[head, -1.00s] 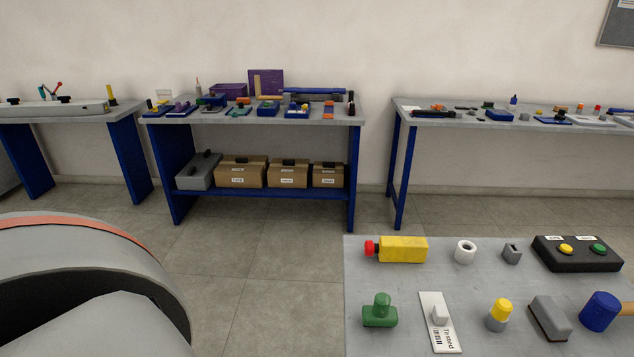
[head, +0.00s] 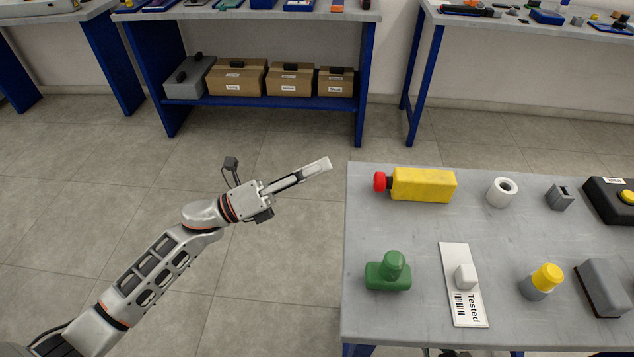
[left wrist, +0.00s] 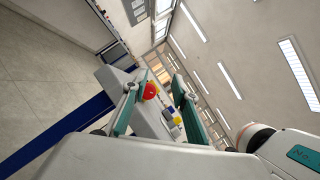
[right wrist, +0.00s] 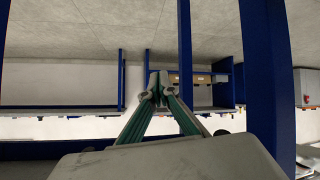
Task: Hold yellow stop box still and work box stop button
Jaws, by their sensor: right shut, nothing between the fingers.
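The yellow stop box (head: 424,185) lies on its side near the far left corner of the grey table, its red stop button (head: 380,181) facing left. My left gripper (head: 322,167) is left of the table edge, short of the button and not touching it. In the left wrist view its fingers (left wrist: 155,98) stand apart and empty, and the red button (left wrist: 151,91) shows beyond them. My right gripper (right wrist: 157,90) is shut and empty in the right wrist view, with table legs and shelves beyond it. I cannot make it out clearly in the head view.
On the grey table (head: 400,229) are a white ring (head: 502,192), a grey block (head: 559,197), a green knob (head: 388,271), a tag marked Tested (head: 468,308), a yellow-topped button (head: 542,281) and a black button box (head: 610,203). Open floor lies left of the table.

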